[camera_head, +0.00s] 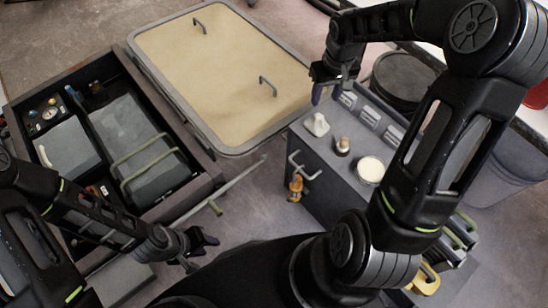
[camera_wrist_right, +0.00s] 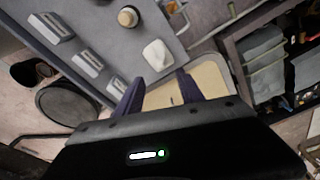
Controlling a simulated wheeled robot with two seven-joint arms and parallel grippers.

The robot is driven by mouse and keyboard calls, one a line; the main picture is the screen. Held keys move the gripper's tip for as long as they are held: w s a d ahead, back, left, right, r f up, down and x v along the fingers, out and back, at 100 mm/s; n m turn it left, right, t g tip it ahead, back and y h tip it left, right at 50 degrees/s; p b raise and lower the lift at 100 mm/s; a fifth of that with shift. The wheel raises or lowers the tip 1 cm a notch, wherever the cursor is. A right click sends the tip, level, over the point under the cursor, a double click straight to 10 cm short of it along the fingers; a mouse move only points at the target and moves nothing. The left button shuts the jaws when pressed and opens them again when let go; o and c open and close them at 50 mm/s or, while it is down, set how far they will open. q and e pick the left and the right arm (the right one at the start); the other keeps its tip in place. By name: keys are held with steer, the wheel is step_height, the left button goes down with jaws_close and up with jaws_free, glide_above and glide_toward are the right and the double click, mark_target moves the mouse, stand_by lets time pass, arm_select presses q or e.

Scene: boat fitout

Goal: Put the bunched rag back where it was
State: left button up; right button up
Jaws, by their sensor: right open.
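The grey cabinet (camera_head: 333,175) also carries a small knobbed item (camera_head: 342,146), a round white-topped jar (camera_head: 370,169) and several grey blocks (camera_head: 368,116). A tan framed panel (camera_head: 220,70) lies behind. An open dark crate (camera_head: 190,197) is at left; a dark round bin (camera_head: 402,76) stands right.

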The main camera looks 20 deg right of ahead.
steer(key=s+a+f+y, duration=0.2)
steer(key=s+a+f, duration=0.1)
steer(key=a+f, duration=0.6)
steer(key=s+a+f+y, duration=0.25)
steer(key=a+f, duration=0.45)
steer(key=a, duration=0.4)
steer(key=s+a+f, duration=0.3)
steer(key=s+a, duration=0.1)
steer(key=s, duration=0.2)
steer(key=s+a+f, duration=0.4)
steer(key=s+a, duration=0.1)
steer(key=s, duration=0.2)
steer(key=shift+s+m+g, duration=0.2)
steer(key=shift+m+g, duration=0.1)
steer(key=shift+a, duration=0.1)
